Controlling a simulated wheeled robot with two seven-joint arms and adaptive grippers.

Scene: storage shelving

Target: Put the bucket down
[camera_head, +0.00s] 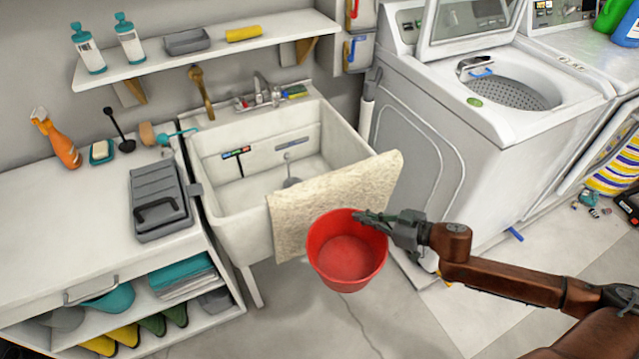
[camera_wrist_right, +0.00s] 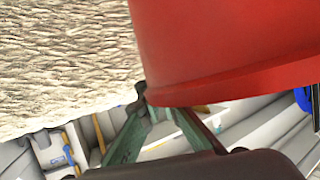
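The red bucket (camera_head: 347,262) is upright and empty in front of the sink in the head view. It appears to hang above the floor, though its exact height is hard to tell. My right gripper (camera_head: 372,218) is at the bucket's right rim, shut on it. In the right wrist view the red bucket (camera_wrist_right: 225,45) fills the upper right, and the dark green fingers of the right gripper (camera_wrist_right: 145,100) meet at its rim. My left gripper is not in view.
A beige towel (camera_head: 330,200) hangs over the front of the white sink (camera_head: 240,222), just behind the bucket. A washing machine (camera_head: 480,130) stands to the right. A counter (camera_head: 65,225) with a grey toolbox is at left. Grey floor (camera_head: 400,320) is clear below.

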